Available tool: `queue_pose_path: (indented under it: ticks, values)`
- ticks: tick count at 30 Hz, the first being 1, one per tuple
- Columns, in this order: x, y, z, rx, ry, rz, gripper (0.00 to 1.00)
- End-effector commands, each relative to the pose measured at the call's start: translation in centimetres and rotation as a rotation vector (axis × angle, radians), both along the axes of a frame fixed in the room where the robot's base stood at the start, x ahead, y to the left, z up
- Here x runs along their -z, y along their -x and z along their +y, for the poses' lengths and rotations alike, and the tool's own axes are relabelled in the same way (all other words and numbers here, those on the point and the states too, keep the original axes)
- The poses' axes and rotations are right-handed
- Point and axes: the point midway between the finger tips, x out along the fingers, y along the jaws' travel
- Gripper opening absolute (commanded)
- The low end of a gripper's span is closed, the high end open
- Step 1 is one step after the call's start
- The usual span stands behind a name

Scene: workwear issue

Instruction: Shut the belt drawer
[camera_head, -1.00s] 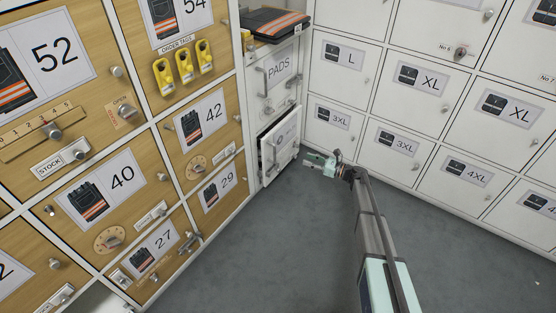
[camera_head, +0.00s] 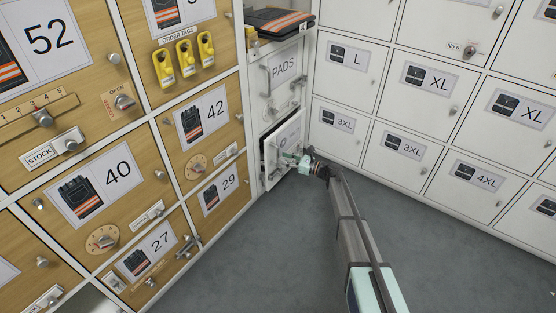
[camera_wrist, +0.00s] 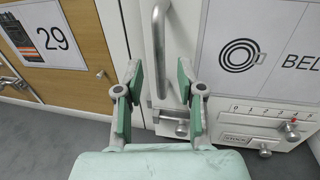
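The belt drawer (camera_head: 285,140) is the white front below the PADS compartment. Its front stands slightly out from the cabinet, with a dark gap along its upper left edge. In the wrist view its front (camera_wrist: 218,18) carries a label with a coil and the letters "BEL" (camera_wrist: 270,50), and a vertical bar handle (camera_wrist: 160,45). My gripper (camera_head: 292,160) is at the drawer's front, low on its right side. In the wrist view my gripper (camera_wrist: 160,82) has its two green fingers apart, with the handle's lower end seen between them. Contact cannot be told.
White lockers (camera_head: 400,145) line the right wall. Wooden numbered compartments (camera_head: 215,190) stand on the left, with small knobs and latches sticking out. A folded garment (camera_head: 278,22) lies on top of the PADS unit. The grey floor (camera_head: 260,260) is clear.

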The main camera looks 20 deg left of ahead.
Motion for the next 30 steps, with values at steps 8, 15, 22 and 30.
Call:
queue_pose_path:
  ticks: [8,15,22,30]
  values:
    - [0.2,-0.5,3.3,0.0,0.001,-0.001,0.38]
    - [0.0,-0.6,3.8,0.001,0.0,0.0,0.38]
    - [0.0,-0.6,3.8,0.001,0.0,0.0,0.14]
    - [0.0,-0.5,3.9,0.0,0.0,0.0,0.0]
